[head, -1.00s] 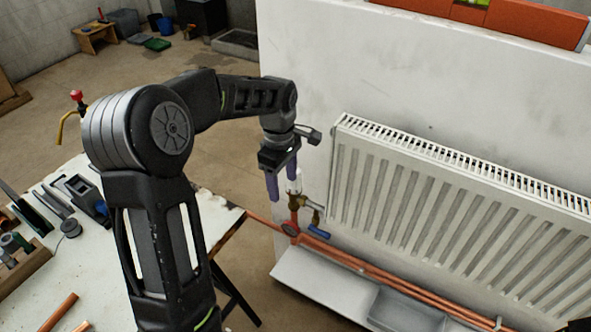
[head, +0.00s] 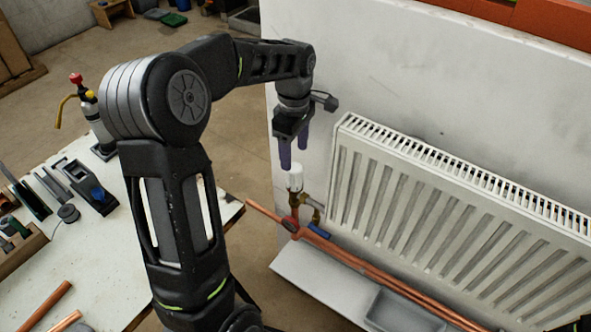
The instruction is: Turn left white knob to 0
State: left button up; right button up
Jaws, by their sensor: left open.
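The white knob (head: 295,177) stands upright on a brass valve at the lower left corner of the white radiator (head: 430,195). My left gripper (head: 293,157) hangs just above the knob, its two purple fingers pointing down and apart, with nothing seen between them. The fingertips look near the knob's top; the exact gap is hard to tell. The marks on the knob are too small to read. My right gripper is not in view.
Copper pipes (head: 375,280) run below the radiator, with a blue-handled valve (head: 319,231) beside the knob's valve. A grey tray (head: 395,312) lies under them. A workbench (head: 95,255) with tools stands at left. The white wall (head: 400,75) is close behind.

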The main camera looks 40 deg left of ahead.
aim_at(295, 167)
pick_arm(q)
jog(key=shift+f+p, duration=0.8)
jog(key=shift+f, duration=3.1)
jog(key=shift+c, duration=0.5)
grip_shut()
